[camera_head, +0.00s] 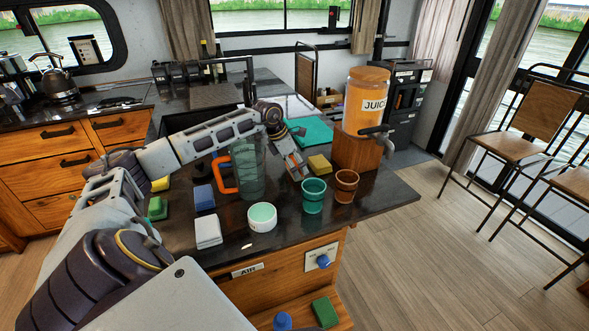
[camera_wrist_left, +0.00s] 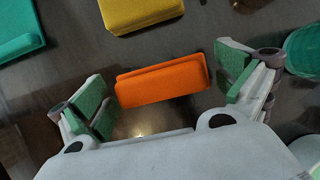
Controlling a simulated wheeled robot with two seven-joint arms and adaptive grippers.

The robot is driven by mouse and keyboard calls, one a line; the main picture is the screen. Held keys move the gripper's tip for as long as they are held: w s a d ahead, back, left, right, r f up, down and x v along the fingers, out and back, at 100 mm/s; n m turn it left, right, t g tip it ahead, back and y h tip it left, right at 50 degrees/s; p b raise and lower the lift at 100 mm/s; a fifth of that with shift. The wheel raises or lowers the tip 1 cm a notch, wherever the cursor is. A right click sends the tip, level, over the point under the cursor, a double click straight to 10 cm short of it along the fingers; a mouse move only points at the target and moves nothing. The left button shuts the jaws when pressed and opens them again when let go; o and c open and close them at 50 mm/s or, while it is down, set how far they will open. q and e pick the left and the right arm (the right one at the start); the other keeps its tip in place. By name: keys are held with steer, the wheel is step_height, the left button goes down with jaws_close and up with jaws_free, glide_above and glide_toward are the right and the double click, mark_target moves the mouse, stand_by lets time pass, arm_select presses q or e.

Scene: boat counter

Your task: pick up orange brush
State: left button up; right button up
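The orange brush (camera_wrist_left: 162,84), a block with rounded edges, lies on the dark counter in the left wrist view. My left gripper (camera_wrist_left: 164,90) is open, with one green-padded finger on each side of the brush. Gaps show between both fingers and the brush, so it is not gripped. In the head view my left gripper (camera_head: 294,166) reaches down over the counter between the glass pitcher and the yellow sponge. There the gripper mostly hides the brush. My right gripper is in neither view.
A yellow sponge (camera_head: 319,164), a teal cup (camera_head: 313,196) and a brown cup (camera_head: 346,186) stand close by on the right. A pitcher with an orange handle (camera_head: 248,170) and a white-green round tub (camera_head: 262,217) are on the left. The juice dispenser (camera_head: 366,98) stands behind.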

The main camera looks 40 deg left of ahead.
mark_target(294, 161)
arm_select(q)
steer(key=c, duration=0.7)
steer(key=shift+r, duration=1)
step_height(294, 161, up, 6)
steer(key=shift+r, duration=1.05)
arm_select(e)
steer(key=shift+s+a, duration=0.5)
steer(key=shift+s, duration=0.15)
